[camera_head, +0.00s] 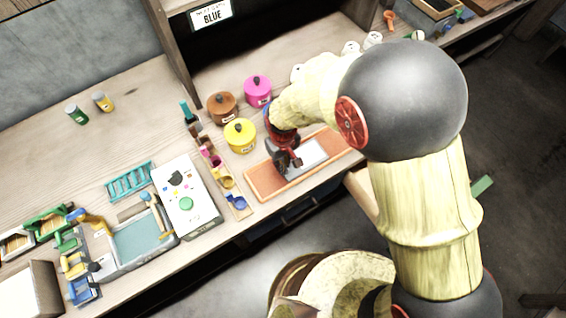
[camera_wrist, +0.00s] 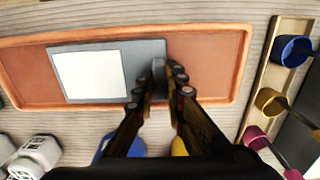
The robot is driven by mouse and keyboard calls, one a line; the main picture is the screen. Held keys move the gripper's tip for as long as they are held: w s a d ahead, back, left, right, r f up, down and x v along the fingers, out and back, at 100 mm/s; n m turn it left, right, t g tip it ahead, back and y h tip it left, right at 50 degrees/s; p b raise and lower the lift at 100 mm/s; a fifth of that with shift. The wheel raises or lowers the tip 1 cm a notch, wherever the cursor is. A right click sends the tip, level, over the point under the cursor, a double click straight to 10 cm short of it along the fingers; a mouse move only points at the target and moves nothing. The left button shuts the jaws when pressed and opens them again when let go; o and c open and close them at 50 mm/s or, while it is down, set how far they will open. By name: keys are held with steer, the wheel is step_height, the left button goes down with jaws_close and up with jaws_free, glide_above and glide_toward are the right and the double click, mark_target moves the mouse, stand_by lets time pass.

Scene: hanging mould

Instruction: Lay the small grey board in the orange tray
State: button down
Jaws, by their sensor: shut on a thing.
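The orange tray (camera_head: 262,180) lies near the front edge of the wooden bench, and it spans most of the wrist view (camera_wrist: 214,60). The small grey board (camera_head: 312,150) is over the tray's floor, inside its rim as seen from above. In the wrist view the board (camera_wrist: 150,48) carries a white panel on its left part. My gripper (camera_head: 286,158) is shut on the board's dark raised grip near its right end in the wrist view (camera_wrist: 172,76). I cannot tell whether the board touches the tray floor.
Yellow (camera_head: 239,136), brown (camera_head: 222,106) and pink (camera_head: 257,91) lidded pots stand behind the tray. A rack of coloured scoops (camera_head: 236,200) lies left of it, beside a white box with a green button (camera_head: 187,196). Pale objects (camera_wrist: 38,155) lie close to the tray.

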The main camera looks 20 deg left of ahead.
steer(key=c, duration=1.8)
jaws_free()
steer(key=shift+o, duration=0.2)
step_height(320, 180, up, 12)
